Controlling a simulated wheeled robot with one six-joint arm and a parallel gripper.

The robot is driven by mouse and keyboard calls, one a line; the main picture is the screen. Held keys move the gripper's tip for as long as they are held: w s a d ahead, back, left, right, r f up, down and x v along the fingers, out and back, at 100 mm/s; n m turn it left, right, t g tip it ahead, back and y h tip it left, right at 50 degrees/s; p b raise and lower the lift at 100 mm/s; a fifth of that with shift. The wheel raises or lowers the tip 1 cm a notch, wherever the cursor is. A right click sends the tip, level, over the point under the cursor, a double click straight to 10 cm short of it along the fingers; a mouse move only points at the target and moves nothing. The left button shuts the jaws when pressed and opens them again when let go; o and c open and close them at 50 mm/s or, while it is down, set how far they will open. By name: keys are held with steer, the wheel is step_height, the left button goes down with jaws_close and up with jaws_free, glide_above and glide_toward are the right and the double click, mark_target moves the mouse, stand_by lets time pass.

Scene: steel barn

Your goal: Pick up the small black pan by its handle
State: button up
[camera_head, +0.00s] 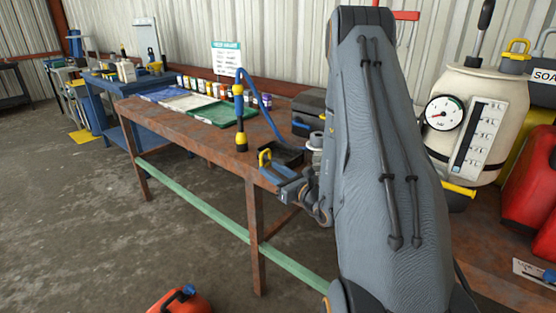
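The small black pan (289,152) sits on the rusty brown workbench (195,132), near its right end. It looks like a shallow dark tray, and its near side is partly hidden by my gripper. I cannot make out its handle clearly. My gripper (268,166) is at the bench's front edge, just in front of the pan and pointing left. Yellow and blue parts show at its tip. It is too small and side-on to tell whether the fingers are open or touch the pan.
A green tray (215,114) and small bottles lie farther back. A gauge tank (470,115) and red cans (530,180) stand right. An orange can (178,301) is on the floor.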

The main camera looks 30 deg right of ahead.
mark_target(262, 160)
steer(key=w, duration=0.2)
steer(key=w+p, duration=0.1)
steer(key=w, duration=0.1)
steer(key=w+p, duration=0.1)
steer(key=w, duration=0.1)
steer(key=shift+w+a+r, duration=0.1)
steer(key=shift+a+r, duration=0.05)
steer(key=shift+r, duration=0.2)
steer(key=shift+w+f, duration=0.1)
steer(key=shift+w, duration=0.4)
jaws_close()
